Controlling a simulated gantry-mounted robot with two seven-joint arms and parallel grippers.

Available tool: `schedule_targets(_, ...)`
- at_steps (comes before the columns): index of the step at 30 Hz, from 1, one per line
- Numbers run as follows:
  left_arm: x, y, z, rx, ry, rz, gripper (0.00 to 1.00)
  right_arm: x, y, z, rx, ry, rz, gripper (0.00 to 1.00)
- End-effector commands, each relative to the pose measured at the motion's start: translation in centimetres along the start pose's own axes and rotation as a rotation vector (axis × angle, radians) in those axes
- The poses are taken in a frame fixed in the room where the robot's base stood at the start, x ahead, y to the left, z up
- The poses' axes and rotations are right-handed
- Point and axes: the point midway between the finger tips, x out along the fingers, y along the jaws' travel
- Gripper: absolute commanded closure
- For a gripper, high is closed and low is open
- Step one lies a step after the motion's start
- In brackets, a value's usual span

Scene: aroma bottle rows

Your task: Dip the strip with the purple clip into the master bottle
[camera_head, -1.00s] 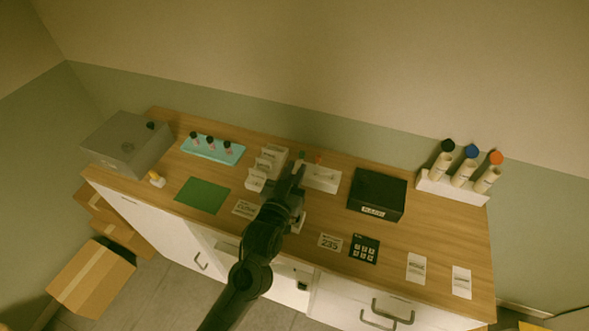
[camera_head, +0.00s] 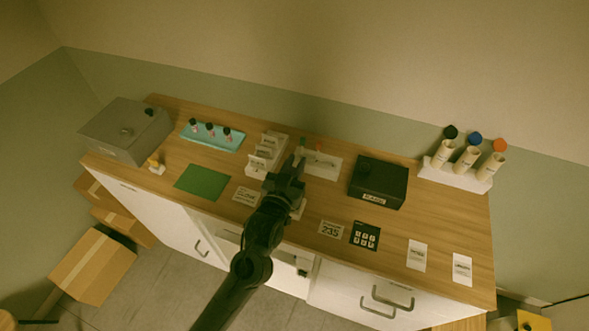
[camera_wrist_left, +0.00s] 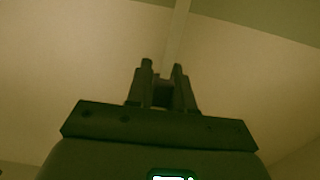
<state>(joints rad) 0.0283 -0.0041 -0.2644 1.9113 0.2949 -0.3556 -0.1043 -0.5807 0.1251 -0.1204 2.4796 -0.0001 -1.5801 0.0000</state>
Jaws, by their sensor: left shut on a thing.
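My left gripper (camera_head: 298,160) is above the middle of the wooden bench, between a white stepped rack (camera_head: 262,165) and a low white stand (camera_head: 328,175). In the left wrist view its two fingers (camera_wrist_left: 162,90) are close together, with a narrow pale band (camera_wrist_left: 178,32) running up from them. It looks like a held strip; no purple clip can be made out. A small red-orange thing (camera_head: 318,146) shows at the white stand. Three small dark-capped bottles (camera_head: 210,130) stand on a teal tray (camera_head: 226,147). I cannot tell which bottle is the master bottle. My right gripper is out of view.
A grey box (camera_head: 115,125) and a green mat (camera_head: 203,182) are at the left. A black box (camera_head: 375,175) is right of the white stand. Three tubes with black, blue and orange caps stand in a white holder (camera_head: 455,178) at the far right. Flat cards lie along the front.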

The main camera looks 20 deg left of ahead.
Motion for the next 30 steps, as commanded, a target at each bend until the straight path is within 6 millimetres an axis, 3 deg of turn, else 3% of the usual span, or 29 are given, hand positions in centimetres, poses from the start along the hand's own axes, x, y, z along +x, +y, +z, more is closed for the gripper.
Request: schedule_targets(30, 0.01, 0.0, 0.01, 0.0, 0.0, 0.0, 1.0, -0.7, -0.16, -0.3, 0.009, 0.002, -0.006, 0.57)
